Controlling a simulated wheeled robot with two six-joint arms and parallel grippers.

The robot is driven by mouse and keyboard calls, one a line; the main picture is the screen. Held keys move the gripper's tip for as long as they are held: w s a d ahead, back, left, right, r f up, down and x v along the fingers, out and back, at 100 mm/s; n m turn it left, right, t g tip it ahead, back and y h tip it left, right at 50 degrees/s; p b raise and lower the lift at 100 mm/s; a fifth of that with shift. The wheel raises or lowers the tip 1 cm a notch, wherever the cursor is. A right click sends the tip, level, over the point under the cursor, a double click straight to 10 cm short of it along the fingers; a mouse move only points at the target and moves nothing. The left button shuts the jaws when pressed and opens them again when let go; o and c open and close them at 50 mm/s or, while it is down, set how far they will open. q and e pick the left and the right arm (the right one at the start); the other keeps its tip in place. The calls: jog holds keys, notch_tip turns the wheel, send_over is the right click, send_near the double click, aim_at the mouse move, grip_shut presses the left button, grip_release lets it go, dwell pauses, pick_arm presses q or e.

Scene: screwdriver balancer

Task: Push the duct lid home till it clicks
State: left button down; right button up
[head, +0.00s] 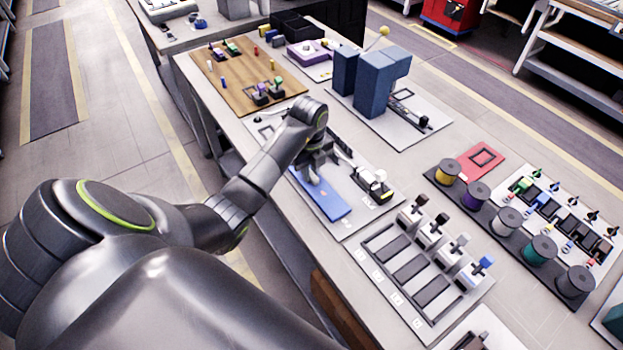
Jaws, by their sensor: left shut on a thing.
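A flat blue strip (328,201), which looks like the duct lid, lies along the near edge of a light grey board (366,217) on the bench. My left gripper (309,176) is over the strip's far-left end, pointing down, and looks shut on it. Its fingertips are small and partly hidden by the wrist. I cannot tell whether the strip is fully seated, and the duct under it does not show clearly. My right gripper is out of view.
On the same board, a white and metal fixture (374,184) stands to the right of the strip. Tall dark blue blocks (375,85) stand behind. A slotted rack (415,262) is in front, with a row of spools (507,222) to its right. A wooden board (247,78) lies at the back left.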

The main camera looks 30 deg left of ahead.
pick_arm(q)
jog(key=shift+d+r+p, duration=0.15)
jog(key=shift+r+p, duration=0.2)
jog(key=shift+p, duration=0.3)
jog(key=r+p, duration=0.2)
jog(key=r, duration=0.1)
jog(key=r+p, duration=0.2)
jog(key=shift+a+r, duration=0.1)
jog(key=shift+a, duration=0.15)
jog(key=shift+w, duration=0.1)
